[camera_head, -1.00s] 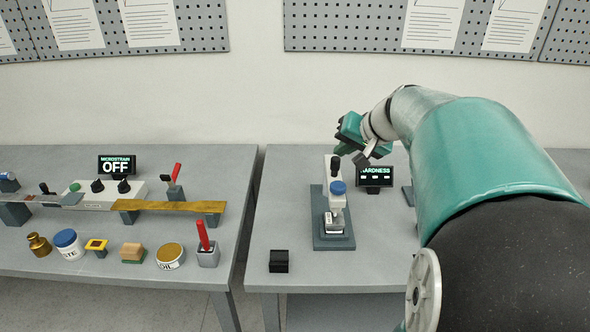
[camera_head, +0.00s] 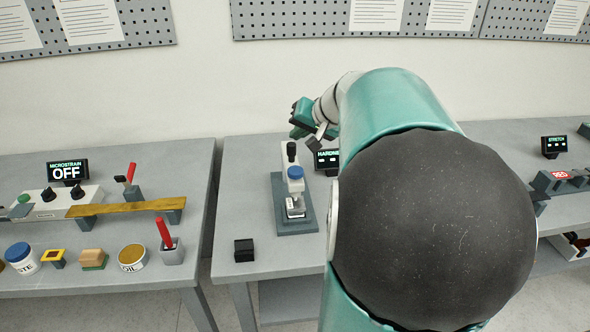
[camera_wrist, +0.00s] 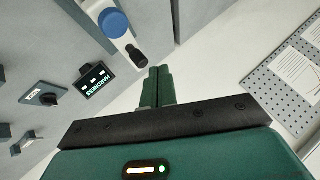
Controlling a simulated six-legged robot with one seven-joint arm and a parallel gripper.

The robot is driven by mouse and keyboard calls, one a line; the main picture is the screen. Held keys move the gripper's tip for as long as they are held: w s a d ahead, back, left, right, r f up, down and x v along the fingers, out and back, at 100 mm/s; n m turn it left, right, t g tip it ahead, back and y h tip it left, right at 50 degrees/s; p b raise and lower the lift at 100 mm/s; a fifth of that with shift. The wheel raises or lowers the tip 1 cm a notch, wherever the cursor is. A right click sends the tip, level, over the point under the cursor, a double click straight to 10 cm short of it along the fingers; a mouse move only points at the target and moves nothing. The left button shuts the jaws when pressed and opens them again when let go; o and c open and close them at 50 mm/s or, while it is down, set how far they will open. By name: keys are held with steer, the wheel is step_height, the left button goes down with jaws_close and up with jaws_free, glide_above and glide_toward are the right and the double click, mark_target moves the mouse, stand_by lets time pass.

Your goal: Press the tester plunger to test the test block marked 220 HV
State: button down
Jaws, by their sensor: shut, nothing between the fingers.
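The hardness tester (camera_head: 308,222) stands on the right-hand bench, with a white body, a blue round cap (camera_head: 295,172) and a black knob (camera_head: 291,149) on top. A small block (camera_head: 295,207) sits at its base; its marking is too small to read. My gripper (camera_head: 298,130) is above and behind the tester, apart from it. In the wrist view my gripper (camera_wrist: 160,78) has its green fingers together and empty, beside the black knob (camera_wrist: 136,54) and beyond the blue cap (camera_wrist: 114,23). My arm hides part of the bench.
The HARDNESS display (camera_head: 327,160) showing dashes stands close right of the tester. A black box (camera_head: 244,250) lies front left. A gap separates the left bench, with its strain rig (camera_head: 130,208) and jars. A STRETCH display (camera_head: 554,146) is far right.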

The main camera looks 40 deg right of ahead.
mark_target(295, 170)
steer(key=shift+f, duration=3.75)
steer(key=shift+f, duration=0.4)
steer(key=shift+f, duration=0.45)
steer(key=shift+s+a+f, duration=0.1)
steer(key=shift+a+f, duration=0.05)
steer(key=shift+f, duration=0.7)
steer(key=shift+r, duration=1.5)
steer(key=shift+r, duration=2.5)
